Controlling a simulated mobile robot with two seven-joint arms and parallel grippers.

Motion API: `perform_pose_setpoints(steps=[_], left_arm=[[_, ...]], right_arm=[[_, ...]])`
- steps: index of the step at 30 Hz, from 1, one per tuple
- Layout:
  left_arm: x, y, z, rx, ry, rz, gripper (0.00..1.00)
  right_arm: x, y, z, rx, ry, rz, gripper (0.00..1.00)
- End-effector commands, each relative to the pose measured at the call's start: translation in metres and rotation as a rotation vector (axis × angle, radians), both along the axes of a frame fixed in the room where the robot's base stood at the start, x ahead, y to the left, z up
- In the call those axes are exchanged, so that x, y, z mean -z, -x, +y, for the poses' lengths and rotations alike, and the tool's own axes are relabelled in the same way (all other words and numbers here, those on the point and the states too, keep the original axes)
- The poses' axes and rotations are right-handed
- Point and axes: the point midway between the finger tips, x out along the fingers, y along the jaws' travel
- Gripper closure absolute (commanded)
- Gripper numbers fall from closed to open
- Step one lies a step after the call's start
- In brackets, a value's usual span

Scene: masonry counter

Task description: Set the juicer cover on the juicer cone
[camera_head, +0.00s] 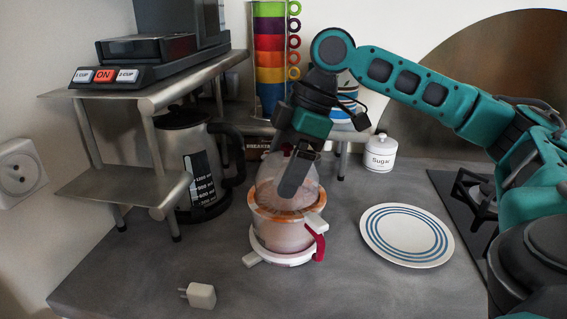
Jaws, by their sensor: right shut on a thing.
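The juicer (283,239) stands on the counter in the middle of the view, with an orange rim, a white base and a red and white handle at its right. The clear, dome-shaped juicer cover (267,190) is at the top of the juicer, right at the orange rim. I cannot tell whether it rests on the rim or is just above it. The juicer cone is hidden beneath the cover and my gripper. My right gripper (294,187) comes down from above, shut on the cover, and blocks part of it. My left gripper is not in view.
A striped plate (407,235) lies to the right, and a sugar jar (380,153) stands behind it. A kettle (190,160) and a metal shelf (125,190) are at the left. A white plug (201,295) lies in front. Stacked colored cups (270,58) stand behind. The front counter is mostly clear.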

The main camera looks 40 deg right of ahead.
Motion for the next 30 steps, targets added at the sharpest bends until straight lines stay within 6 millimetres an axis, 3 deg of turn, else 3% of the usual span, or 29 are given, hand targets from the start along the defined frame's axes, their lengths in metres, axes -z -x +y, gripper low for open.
perform_pose_setpoints(steps=[23, 24, 27, 30], left_arm=[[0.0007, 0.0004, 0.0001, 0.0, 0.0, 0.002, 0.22], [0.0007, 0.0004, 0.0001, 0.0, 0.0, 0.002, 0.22], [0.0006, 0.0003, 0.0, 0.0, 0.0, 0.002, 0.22], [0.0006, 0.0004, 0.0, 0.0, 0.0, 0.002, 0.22]], right_arm=[[0.0074, 0.0, 0.0, 0.0, -0.001, 0.0, 0.41], [0.0069, -0.0001, 0.0, 0.0, 0.0, -0.001, 0.07], [0.0069, -0.0001, 0.0, 0.0, 0.0, -0.001, 0.0], [0.0069, -0.0001, 0.0, 0.0, 0.0, -0.001, 0.0]])
